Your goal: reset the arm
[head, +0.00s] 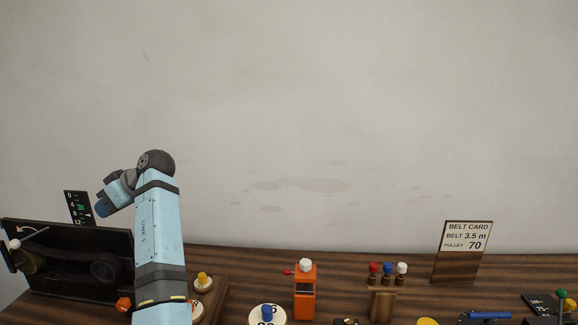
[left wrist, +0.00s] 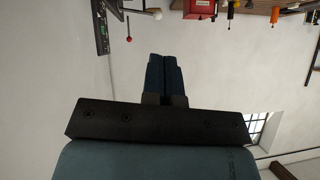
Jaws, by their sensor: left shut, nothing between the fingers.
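My left arm (head: 160,240) rises at the left of the head view and bends at a dark grey joint. Its short end section points down and left, with my left gripper (head: 103,208) at its dark blue tip, above the belt machine at the table's back left. In the left wrist view the two dark blue fingers of my left gripper (left wrist: 164,72) lie side by side, shut with nothing between them. My right gripper is in neither view.
A dark belt machine (head: 75,245) and a black scale board (head: 77,207) stand close to my left arm. An orange box (head: 305,292), a wooden stand with coloured-topped pegs (head: 382,303) and a belt card (head: 464,247) stand farther right. The space above the table's right is clear.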

